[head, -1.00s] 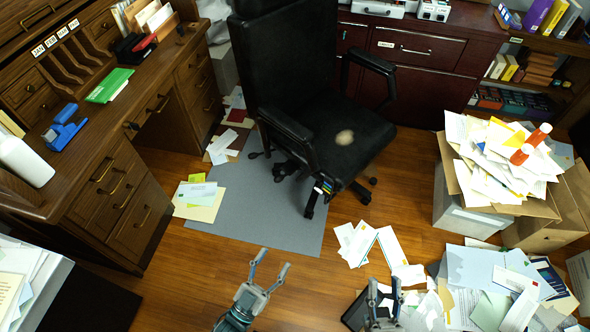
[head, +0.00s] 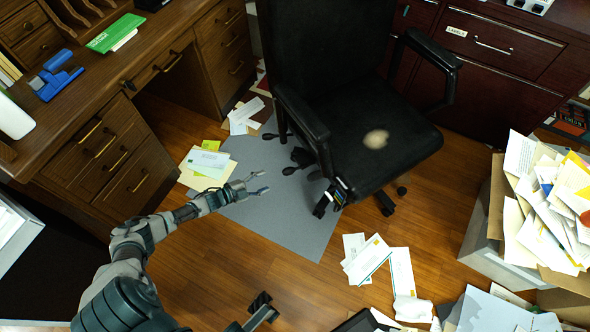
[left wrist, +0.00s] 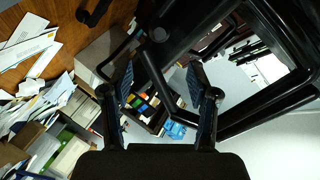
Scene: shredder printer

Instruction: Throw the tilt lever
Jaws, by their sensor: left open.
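The black office chair (head: 372,150) stands on a grey mat, its seat facing right. A small part with coloured stripes (head: 341,192) shows at the near edge under the seat; I cannot tell for sure whether it is the tilt lever. My left gripper (head: 262,182) is open and empty, low and left of the chair, apart from the striped part. In the left wrist view its two fingers (left wrist: 158,88) are spread, with black chair framing (left wrist: 255,112) close beyond on the right. My right gripper (head: 264,308) shows partly at the bottom; its jaw state is unclear.
A wooden desk (head: 120,165) stands on the left and dark red cabinets (head: 480,80) behind. Loose papers (head: 380,258) lie on the floor before the chair. An overfull paper box (head: 487,235) stands at right. Bare wood floor lies between the left arm and these papers.

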